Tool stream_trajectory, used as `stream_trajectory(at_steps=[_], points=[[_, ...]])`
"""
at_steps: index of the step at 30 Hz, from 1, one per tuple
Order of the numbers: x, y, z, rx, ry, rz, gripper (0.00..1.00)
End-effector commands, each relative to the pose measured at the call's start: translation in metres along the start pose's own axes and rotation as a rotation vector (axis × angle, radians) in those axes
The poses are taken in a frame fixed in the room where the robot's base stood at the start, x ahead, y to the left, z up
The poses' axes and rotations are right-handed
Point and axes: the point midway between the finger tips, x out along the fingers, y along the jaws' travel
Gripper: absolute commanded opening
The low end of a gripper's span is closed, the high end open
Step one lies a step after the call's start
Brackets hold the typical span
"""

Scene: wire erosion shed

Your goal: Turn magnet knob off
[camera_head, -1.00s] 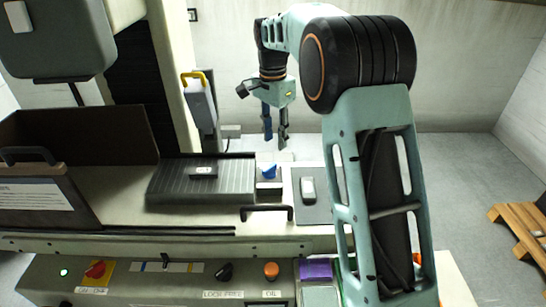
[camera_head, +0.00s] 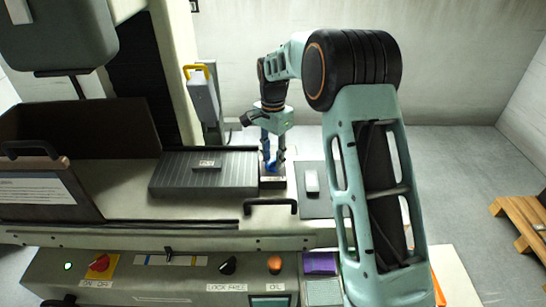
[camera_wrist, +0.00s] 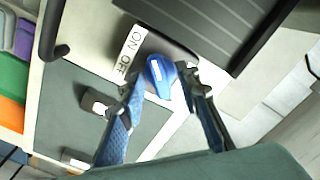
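The blue magnet knob (camera_wrist: 160,78) sits on a small block at the right end of the ribbed dark magnetic plate (camera_head: 202,175). In the wrist view it bears a white mark, and a white ON/OFF label (camera_wrist: 130,50) lies beside it. In the head view the knob (camera_head: 268,168) is partly hidden by the fingers. My gripper (camera_head: 273,160) points down over it. In the wrist view the fingertips of my gripper (camera_wrist: 163,76) stand on either side of the knob, apart, with a small gap visible; firm contact cannot be seen.
A small block (camera_head: 207,164) lies on the magnetic plate. A black handle (camera_head: 270,205) stands in front of the knob. A yellow-handled upright (camera_head: 203,95) stands behind.

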Motion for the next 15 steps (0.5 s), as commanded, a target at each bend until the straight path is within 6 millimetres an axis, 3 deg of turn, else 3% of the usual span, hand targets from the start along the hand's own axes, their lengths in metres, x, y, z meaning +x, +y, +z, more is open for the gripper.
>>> stream_trajectory(at_steps=[8, 15], points=[[0.0023, 0.0000, -0.0001, 0.000, 0.000, 0.000, 0.30], [0.0021, -0.0001, -0.0001, 0.000, 0.000, 0.000, 0.06]])
